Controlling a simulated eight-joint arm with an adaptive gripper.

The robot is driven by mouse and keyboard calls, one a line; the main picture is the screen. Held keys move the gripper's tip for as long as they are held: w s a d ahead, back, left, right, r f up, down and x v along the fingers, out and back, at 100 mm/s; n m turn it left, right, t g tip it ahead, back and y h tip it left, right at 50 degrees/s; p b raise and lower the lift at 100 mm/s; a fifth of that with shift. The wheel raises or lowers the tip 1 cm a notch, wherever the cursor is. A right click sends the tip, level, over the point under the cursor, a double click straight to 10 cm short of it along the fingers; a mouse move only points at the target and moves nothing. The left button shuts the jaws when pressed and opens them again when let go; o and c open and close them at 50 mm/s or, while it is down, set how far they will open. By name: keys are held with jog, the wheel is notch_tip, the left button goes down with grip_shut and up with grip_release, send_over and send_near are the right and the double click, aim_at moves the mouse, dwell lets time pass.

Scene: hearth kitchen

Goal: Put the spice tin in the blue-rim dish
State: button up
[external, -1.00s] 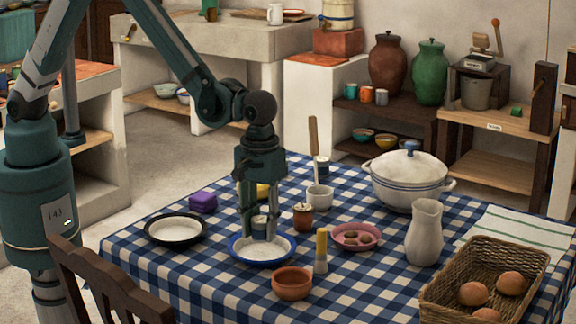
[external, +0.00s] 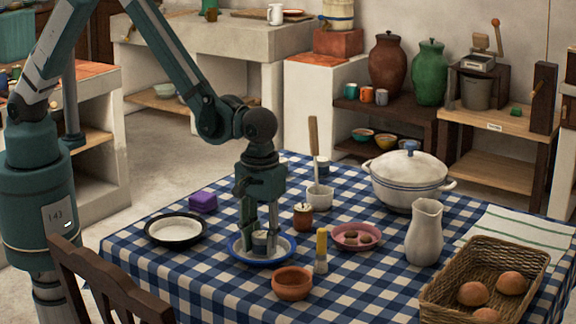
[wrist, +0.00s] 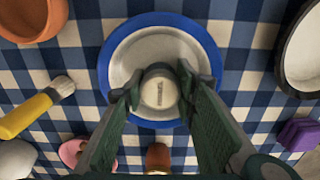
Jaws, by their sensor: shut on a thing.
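The spice tin (external: 261,242) is a small grey tin with a pale, lettered lid; its top (wrist: 159,91) shows in the wrist view. My gripper (external: 260,241) is shut on it, one finger on each side. The blue-rim dish (external: 234,254) is a white plate with a blue edge, and its rim (wrist: 112,58) shows in the wrist view. The tin is upright over the dish, low down inside the rim. I cannot tell if its base touches the dish.
A terracotta bowl (external: 292,284) and a yellow-handled brush (external: 321,250) stand close to the dish's right. A black-rimmed dish (external: 176,229) and a purple block (external: 203,202) lie to its left. A lidded brown jar (external: 303,217) and a pink dish (external: 372,238) are behind right.

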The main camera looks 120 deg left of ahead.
aim_at(261, 234)
jog(key=shift+f, duration=0.15)
jog(key=o, duration=0.9)
notch_tip(261, 234, up, 12)
jog(key=shift+r+p, duration=0.15)
jog(key=shift+p, duration=0.8)
jog(key=shift+r, duration=0.1)
